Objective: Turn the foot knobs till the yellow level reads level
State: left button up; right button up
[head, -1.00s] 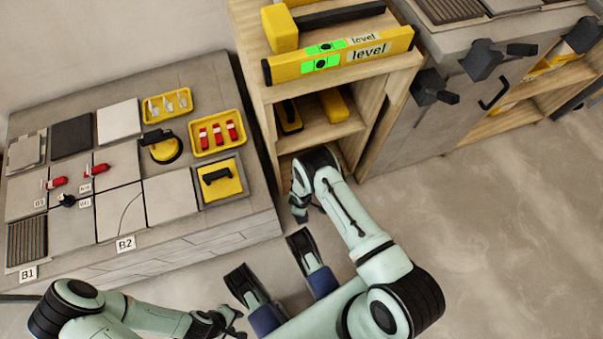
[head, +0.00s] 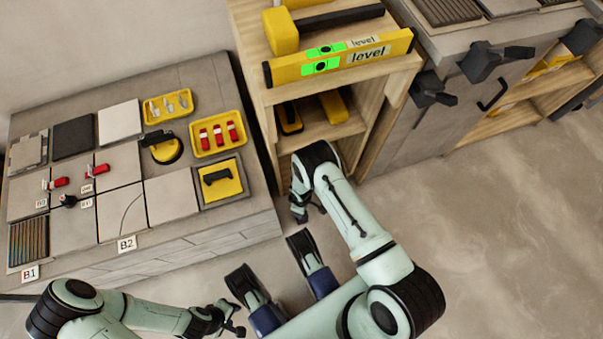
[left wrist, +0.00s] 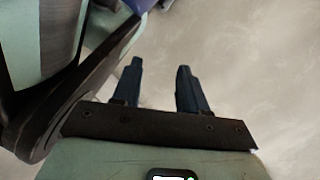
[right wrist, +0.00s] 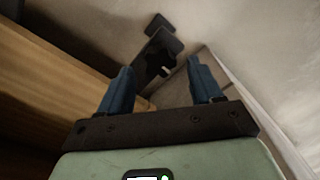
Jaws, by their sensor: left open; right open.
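The yellow level (head: 338,60) with bright green windows lies along the top of the wooden shelf unit in the head view; its reading is too small to tell. My left gripper (head: 238,322) is open and empty over the floor.
A low grey platform (head: 225,245) at left holds tiles, red clips, a yellow tray (head: 243,134) and a yellow suction tool. The wooden shelf unit (head: 340,135) stands close to my right arm. The floor (head: 510,210) at right is clear.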

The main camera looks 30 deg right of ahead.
pick_arm(q)
jog(key=w+r+t+p, duration=0.2)
jog(key=w+r+p, duration=0.1)
jog(key=w+r, duration=0.2)
jog(key=w+d, duration=0.1)
jog(key=w, duration=0.1)
jog(key=shift+w+r+t, duration=0.2)
jog(key=shift+w+t, duration=0.15)
jog(key=shift+t, duration=0.05)
pick_arm(e)
notch_tip(320, 180, up, 11)
jog(key=shift+f, duration=0.15)
jog(key=shift+s, duration=0.1)
